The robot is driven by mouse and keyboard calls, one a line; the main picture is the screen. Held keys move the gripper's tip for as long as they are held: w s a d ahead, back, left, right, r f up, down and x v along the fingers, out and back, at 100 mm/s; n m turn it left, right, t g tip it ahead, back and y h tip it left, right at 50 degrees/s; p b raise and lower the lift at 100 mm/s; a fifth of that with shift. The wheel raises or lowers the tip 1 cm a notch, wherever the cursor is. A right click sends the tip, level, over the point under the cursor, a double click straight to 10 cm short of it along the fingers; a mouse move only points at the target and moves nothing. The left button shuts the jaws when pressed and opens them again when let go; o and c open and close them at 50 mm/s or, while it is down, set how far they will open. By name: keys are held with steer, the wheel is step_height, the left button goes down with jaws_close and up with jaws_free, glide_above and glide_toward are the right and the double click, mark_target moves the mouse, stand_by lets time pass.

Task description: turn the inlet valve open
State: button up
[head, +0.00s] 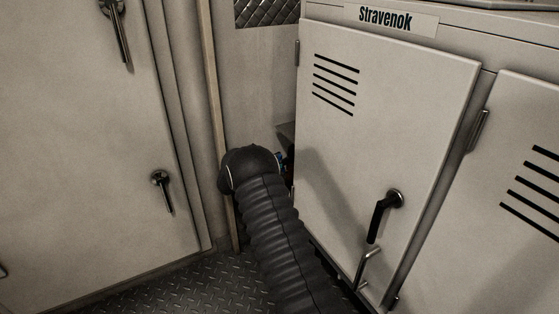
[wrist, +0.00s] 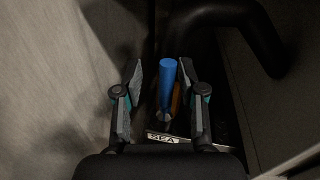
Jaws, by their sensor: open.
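A blue valve handle (wrist: 167,78) stands out in the wrist view, on a dark fitting. A small plate reading "SEA" (wrist: 163,138) lies below it in the picture; the word "inlet" is not seen. My gripper (wrist: 161,66) is open, with one finger on each side of the blue handle and a gap showing at the left. Whether either finger touches the handle I cannot tell. In the head view my arm hides the valve, and only a sliver of my gripper (head: 281,160) shows.
A dark curved pipe (wrist: 262,40) runs across the upper right of the wrist view. An orange-brown part (wrist: 177,98) is beside the handle. In the head view, a vented cabinet door (head: 375,150) is close on the right and a pale door (head: 90,150) stands left.

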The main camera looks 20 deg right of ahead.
steer(key=v, duration=1.2)
steer(key=shift+w, duration=0.1)
steer(key=s+f+m+g+y, duration=0.3)
steer(key=s+f+m, duration=0.1)
steer(key=s, duration=0.3)
steer(key=s+f+m+g+y, duration=0.2)
steer(key=s+f+m+g, duration=0.15)
steer(key=s, duration=0.25)
steer(key=s+a+r+m+t+y, duration=0.3)
steer(key=s+r+m+y, duration=0.3)
steer(key=s+r, duration=0.7)
steer(key=s+a+r+m+t+y, duration=0.3)
steer(key=s+a+r+m+y, duration=0.3)
steer(key=s, duration=1.4)
step_height(320, 180, up, 8)
steer(key=m, duration=0.3)
steer(key=shift+s+a+f, duration=0.2)
steer(key=shift+s, duration=0.15)
